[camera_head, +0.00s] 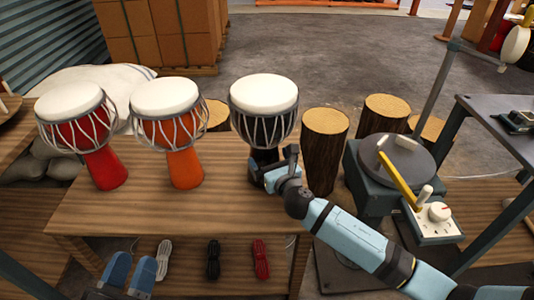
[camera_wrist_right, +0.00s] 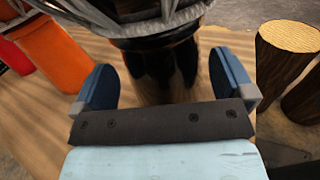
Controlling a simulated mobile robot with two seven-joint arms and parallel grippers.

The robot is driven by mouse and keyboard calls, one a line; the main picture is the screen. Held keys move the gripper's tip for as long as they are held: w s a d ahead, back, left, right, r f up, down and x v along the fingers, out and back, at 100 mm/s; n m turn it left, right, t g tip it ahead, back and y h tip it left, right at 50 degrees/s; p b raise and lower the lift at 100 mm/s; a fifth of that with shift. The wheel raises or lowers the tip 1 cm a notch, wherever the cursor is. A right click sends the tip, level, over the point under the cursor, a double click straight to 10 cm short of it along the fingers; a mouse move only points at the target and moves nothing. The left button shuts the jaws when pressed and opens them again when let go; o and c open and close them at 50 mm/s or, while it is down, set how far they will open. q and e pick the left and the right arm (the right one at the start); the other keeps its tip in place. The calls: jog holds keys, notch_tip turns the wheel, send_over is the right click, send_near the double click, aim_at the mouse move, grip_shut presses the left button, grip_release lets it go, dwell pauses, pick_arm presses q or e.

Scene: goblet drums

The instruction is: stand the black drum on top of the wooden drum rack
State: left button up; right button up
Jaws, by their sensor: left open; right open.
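The black drum (camera_head: 264,105) has a white head and pale rope lacing. It stands upright at the right end of the wooden drum rack's top (camera_head: 130,215); its foot is largely hidden behind my right gripper. My right gripper (camera_head: 273,163) is open at the drum's lower stem. In the right wrist view the glossy black stem (camera_wrist_right: 165,70) lies between the two blue fingers, with a gap visible on each side. My left gripper (camera_head: 130,275) is open and empty at the lower left, in front of the rack.
A red drum (camera_head: 108,168) and an orange drum (camera_head: 184,168) stand on the rack to the left. Log stumps (camera_head: 325,150) and a turntable machine (camera_head: 395,160) are at the right. White, black and red cord bundles (camera_head: 213,260) lie below the rack top.

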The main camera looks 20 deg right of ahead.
pick_arm(q)
jog(key=shift+g+y, duration=0.8)
jog(key=shift+g, duration=0.1)
jog(key=f, duration=0.2)
jog(key=a+f+p, duration=0.1)
jog(key=f, duration=0.1)
jog(key=shift+w+f, duration=0.1)
jog(key=shift+f, duration=0.05)
pick_arm(e)
jog(key=s+d, duration=0.1)
jog(key=s, duration=0.8)
jog(key=shift+s, duration=0.25)
pick_arm(q)
jog(key=shift+a+r, duration=0.1)
jog(key=shift+r, duration=0.15)
